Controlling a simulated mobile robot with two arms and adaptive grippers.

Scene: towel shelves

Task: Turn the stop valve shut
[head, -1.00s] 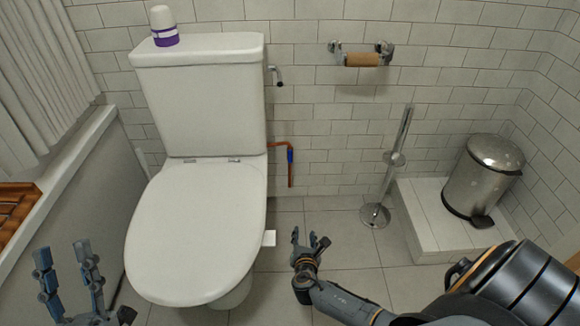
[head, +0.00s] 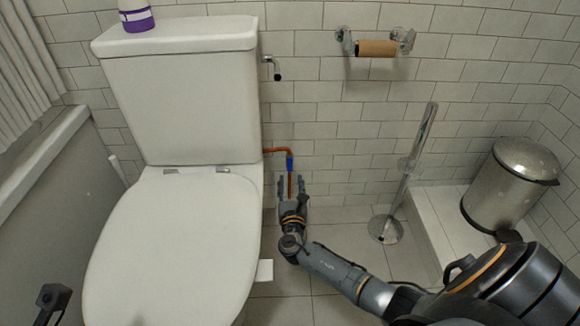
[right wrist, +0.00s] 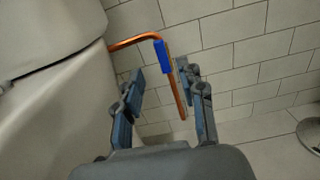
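The stop valve (head: 290,164) is a blue piece on a bent copper pipe (head: 275,150) beside the toilet cistern, against the tiled wall. In the right wrist view the blue valve (right wrist: 163,59) lies beyond the fingertips, with the copper pipe running down from it. My right gripper (head: 291,187) is open and empty just below and in front of the valve. Its fingers (right wrist: 158,75) stand apart in the wrist view, with the pipe showing between them near the right finger. Whether that finger touches the pipe I cannot tell. My left gripper (head: 50,300) shows only in part at the lower left corner.
The toilet (head: 165,250) stands close on the left of my right gripper. A chrome brush stand (head: 386,229), a pedal bin (head: 515,185) on a tiled step and a paper roll holder (head: 376,47) are to the right.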

